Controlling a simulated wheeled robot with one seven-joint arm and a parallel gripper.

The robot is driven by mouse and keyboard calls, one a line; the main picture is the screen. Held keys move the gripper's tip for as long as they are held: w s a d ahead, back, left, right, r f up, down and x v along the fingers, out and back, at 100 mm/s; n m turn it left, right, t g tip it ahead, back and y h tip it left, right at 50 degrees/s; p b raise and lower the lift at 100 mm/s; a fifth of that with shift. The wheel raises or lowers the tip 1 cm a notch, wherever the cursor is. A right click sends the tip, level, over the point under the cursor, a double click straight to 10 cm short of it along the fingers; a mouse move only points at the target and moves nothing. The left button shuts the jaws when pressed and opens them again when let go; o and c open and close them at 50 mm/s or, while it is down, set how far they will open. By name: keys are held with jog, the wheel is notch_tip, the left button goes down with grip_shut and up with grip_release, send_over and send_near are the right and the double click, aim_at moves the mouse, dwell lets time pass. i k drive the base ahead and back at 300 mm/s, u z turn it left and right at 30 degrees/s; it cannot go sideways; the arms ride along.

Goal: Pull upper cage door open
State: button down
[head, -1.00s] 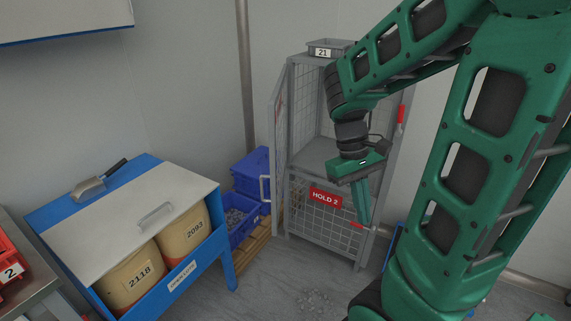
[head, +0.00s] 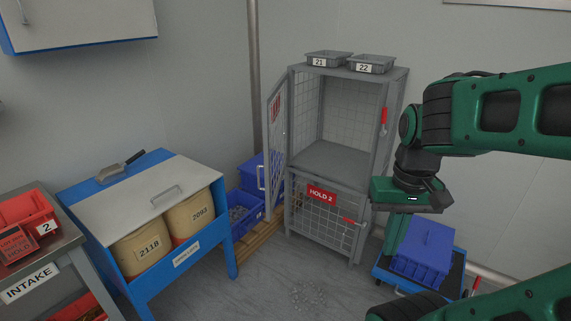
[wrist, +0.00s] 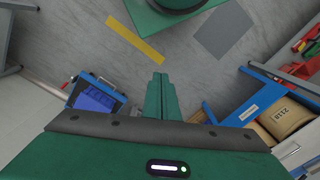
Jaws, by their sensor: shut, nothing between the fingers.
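The grey mesh cage (head: 318,160) stands against the back wall. Its upper door (head: 274,135) is swung out to the left, and the upper compartment is open and looks empty. A pale handle (head: 261,178) shows on the door's outer edge. The lower door (head: 318,215), with a red HOLD 2 label, is closed. My gripper (head: 394,238) is right of the cage, apart from the upper door, pointing down. In the wrist view my gripper (wrist: 160,76) has its fingers together with nothing between them. The cage door is not clear in that view.
Grey trays 21 (head: 328,58) and 22 (head: 371,64) sit on the cage. A blue lidded bin (head: 424,252) on a cart stands right, near my gripper. A blue-framed bench (head: 228,235) with tubs stands left. Blue crates (head: 243,208) stand beside the door.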

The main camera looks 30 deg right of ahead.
aim_at(276, 105)
jog(key=k, duration=0.7)
jog(key=u, duration=0.5)
jog(key=i, duration=1.85)
jog(key=z, duration=0.8)
